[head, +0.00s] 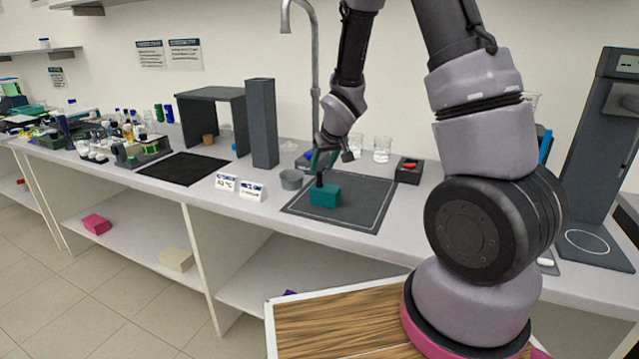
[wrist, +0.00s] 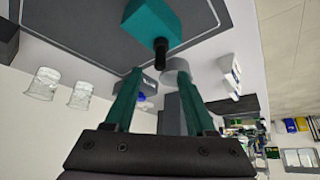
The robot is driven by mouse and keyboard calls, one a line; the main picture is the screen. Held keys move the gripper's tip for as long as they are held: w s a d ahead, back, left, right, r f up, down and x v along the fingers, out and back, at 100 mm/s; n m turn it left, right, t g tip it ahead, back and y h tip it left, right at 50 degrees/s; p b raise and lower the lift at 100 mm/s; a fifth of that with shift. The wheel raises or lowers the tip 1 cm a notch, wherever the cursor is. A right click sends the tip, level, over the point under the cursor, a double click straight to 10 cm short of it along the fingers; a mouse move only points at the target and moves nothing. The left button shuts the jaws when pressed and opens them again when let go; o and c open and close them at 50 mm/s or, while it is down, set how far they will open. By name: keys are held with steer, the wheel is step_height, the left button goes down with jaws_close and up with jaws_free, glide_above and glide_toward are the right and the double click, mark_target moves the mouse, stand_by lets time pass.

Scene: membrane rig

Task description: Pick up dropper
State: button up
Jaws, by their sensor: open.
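A teal block (head: 324,196) stands on the dark grey mat on the counter. A short black upright piece, which looks like the top of the dropper (head: 319,181), sticks up from it. In the wrist view the teal block (wrist: 152,20) is at the top, with the black dropper top (wrist: 160,52) pointing toward my gripper. My gripper (wrist: 160,72) is open, its two teal fingers apart, with the dropper top lined up with the gap just beyond the fingertips. In the head view my gripper (head: 319,168) is right above the block. The dropper's lower part is hidden in the block.
A grey cup (head: 291,179) and small label cards (head: 240,187) stand left of the mat (head: 352,210). Glass beakers (head: 382,149) and a dark box with a red item (head: 409,170) are behind and right. A tall grey column (head: 262,123) and a faucet (head: 314,70) rise behind.

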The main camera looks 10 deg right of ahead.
mark_target(320, 172)
steer(key=x, duration=0.5)
steer(key=shift+f, duration=0.15)
jaws_close()
